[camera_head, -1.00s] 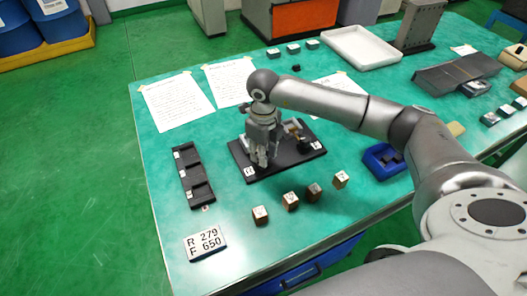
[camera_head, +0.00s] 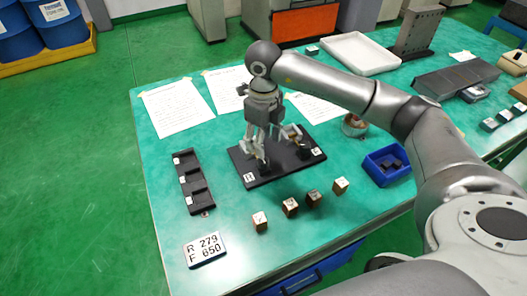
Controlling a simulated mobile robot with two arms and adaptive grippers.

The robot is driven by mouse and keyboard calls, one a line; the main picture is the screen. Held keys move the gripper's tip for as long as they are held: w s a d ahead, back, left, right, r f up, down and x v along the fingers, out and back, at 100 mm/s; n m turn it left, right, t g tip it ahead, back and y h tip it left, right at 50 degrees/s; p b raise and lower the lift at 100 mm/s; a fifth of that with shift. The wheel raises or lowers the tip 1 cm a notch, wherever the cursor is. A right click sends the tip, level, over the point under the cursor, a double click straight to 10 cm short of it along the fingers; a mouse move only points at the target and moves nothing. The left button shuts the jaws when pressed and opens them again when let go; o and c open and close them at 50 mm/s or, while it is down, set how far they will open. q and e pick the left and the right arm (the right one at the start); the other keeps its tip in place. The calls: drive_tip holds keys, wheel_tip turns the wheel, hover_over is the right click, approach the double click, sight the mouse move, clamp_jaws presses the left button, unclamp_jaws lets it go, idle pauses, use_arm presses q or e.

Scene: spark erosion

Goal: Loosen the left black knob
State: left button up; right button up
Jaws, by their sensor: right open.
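A black base plate (camera_head: 250,181) lies on the green table, with small white labels at its near left and far right corners. My right gripper (camera_head: 264,150) points down over the left half of the plate, fingers apart. The left black knob (camera_head: 265,168) shows only in part, just below the fingertips; I cannot tell whether they touch it. A second dark knob (camera_head: 304,152) stands on the right part of the plate, near a metal piece partly covered by the gripper. My left gripper is out of view.
Several small labelled blocks (camera_head: 290,205) stand in front of the plate. A black slotted tray (camera_head: 195,187) lies left, a number plate (camera_head: 205,249) near the front left corner. A blue bin (camera_head: 387,165) and a round container (camera_head: 354,125) stand right. Paper sheets (camera_head: 177,107) lie behind.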

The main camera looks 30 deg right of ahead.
wheel_tip(320, 180, up, 4)
drive_tip(key=shift+r, duration=0.2)
idle(0.5)
